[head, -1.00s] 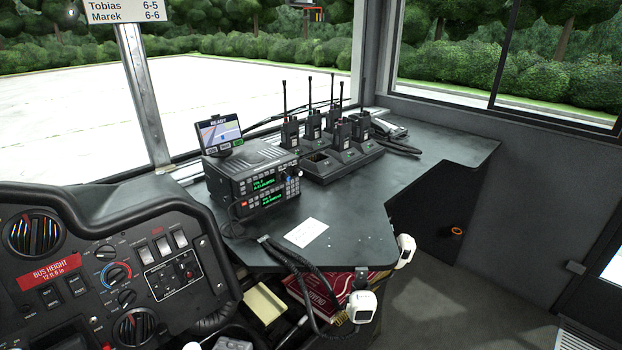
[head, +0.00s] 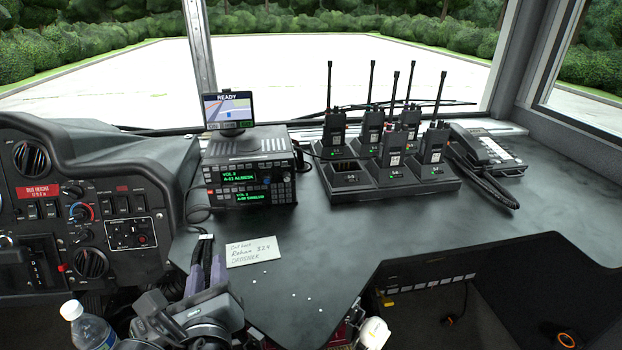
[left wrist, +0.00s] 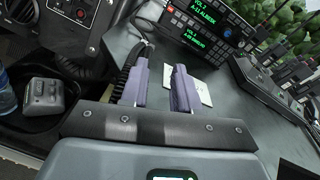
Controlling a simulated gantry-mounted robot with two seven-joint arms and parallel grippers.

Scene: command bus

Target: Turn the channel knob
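The two-band radio (head: 250,192) stands on the dashboard counter with two green text displays. It also shows at the top of the left wrist view (left wrist: 199,30). Its small buttons and knobs are on the front; I cannot tell which is the channel knob. My left gripper (head: 207,262) is in front of the radio and lower, apart from it. Its two purple fingers (left wrist: 162,80) are spread with an empty gap between them. My right gripper is not in view.
A navigation screen (head: 229,109) stands on the radio. Several handheld radios stand in a charger (head: 345,183) to the right, with a desk phone (head: 488,150) beyond. A paper note (head: 251,251) lies on the counter. A bottle (head: 90,330) stands lower left. The counter's right part is clear.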

